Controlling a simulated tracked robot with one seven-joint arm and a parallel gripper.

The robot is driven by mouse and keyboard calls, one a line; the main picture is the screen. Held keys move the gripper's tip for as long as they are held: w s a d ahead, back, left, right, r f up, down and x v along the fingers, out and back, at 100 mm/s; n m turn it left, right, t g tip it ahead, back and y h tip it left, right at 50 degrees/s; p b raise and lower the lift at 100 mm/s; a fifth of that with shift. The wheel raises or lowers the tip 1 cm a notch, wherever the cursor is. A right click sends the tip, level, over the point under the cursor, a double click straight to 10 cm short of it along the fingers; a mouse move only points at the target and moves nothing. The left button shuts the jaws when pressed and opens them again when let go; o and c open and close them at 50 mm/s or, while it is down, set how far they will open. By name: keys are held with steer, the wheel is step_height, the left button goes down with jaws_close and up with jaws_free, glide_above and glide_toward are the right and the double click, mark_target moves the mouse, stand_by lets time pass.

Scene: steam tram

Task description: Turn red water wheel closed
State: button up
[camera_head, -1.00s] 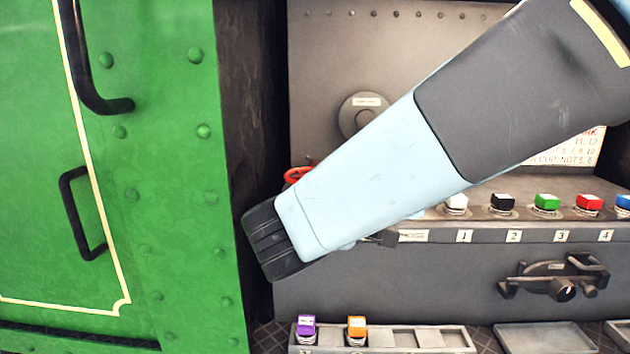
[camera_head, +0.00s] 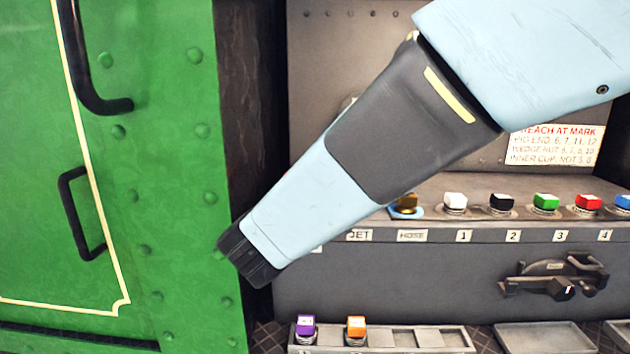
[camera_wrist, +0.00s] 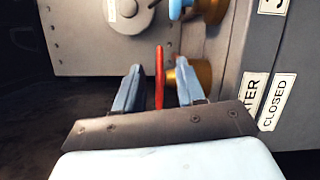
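In the wrist view the red water wheel (camera_wrist: 160,76) shows edge-on as a thin upright red strip. A brass valve body (camera_wrist: 204,74) lies just right of it. My gripper (camera_wrist: 158,88) is open, with one blue-grey finger on each side of the wheel's rim. A gap shows on both sides, so the fingers do not appear to touch it. In the head view my arm hides the wheel and the fingers.
Labels ending "TER" (camera_wrist: 255,92) and reading "CLOSED" (camera_wrist: 276,104) are beside the valve. A blue handle (camera_wrist: 177,8) is above. In the head view a green riveted panel (camera_head: 170,200) stands close left of my wrist, and coloured caps line the shelf (camera_head: 470,228).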

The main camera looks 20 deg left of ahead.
steer(key=shift+w, duration=2.6)
jaws_close()
